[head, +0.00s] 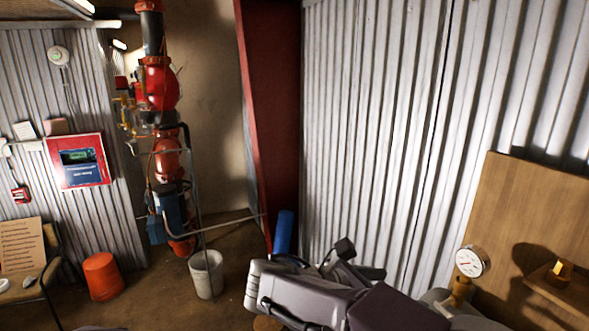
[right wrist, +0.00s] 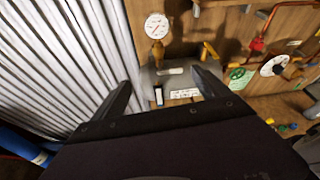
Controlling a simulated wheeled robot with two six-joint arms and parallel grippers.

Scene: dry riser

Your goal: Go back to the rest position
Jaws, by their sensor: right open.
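My right gripper shows in the lower middle of the head view (head: 345,258), in front of the corrugated metal wall. In the right wrist view its two dark fingers (right wrist: 160,85) stand wide apart with nothing between them. Beyond the fingers is a wooden board with a pressure gauge (right wrist: 157,26) on a brass fitting. The gauge (head: 471,261) also shows at the lower right of the head view, to the right of my right arm. My left gripper is not in view.
A red riser pipe (head: 160,85) with valves stands at the left. A white bucket (head: 206,274) and an orange bucket (head: 102,276) stand on the floor. A blue cylinder (head: 284,232) stands behind my right gripper. A wooden board (head: 530,200) is at the right.

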